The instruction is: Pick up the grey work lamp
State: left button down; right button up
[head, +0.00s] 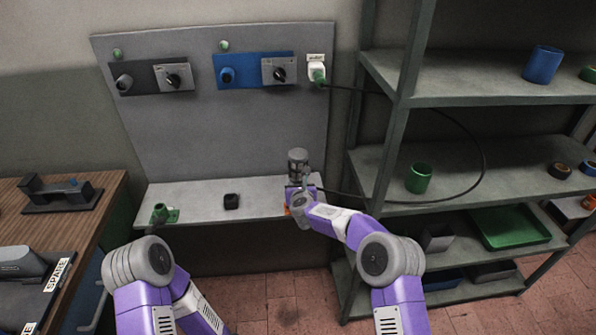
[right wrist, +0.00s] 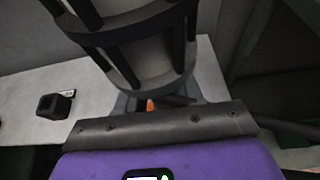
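The grey work lamp (head: 298,162) stands upright at the right end of the shelf below the wall panel. Its caged head (right wrist: 140,45) fills the upper middle of the right wrist view. My right gripper (head: 301,192) is at the lower part of the lamp, in front of it. Its fingers are hidden, so I cannot tell whether they are closed on the lamp. A black cable (head: 478,135) loops from the green plug (head: 319,76) in the white wall socket back towards the lamp. My left arm is low at the left, with its gripper out of view.
The shelf (head: 190,193) also holds a small black block (head: 231,201) and a green fitting (head: 163,213). A metal rack (head: 405,75) stands close on the right, with a green cup (head: 419,178). A wooden bench (head: 105,190) is at the left.

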aim_at(298, 151)
grip_shut()
jog(key=shift+r, duration=0.15)
notch_tip(298, 151, up, 10)
jog(key=p, duration=0.3)
jog(key=shift+r+p, duration=1.75)
jog(key=shift+r, duration=0.2)
jog(key=shift+f, duration=0.1)
jog(key=shift+a, duration=0.1)
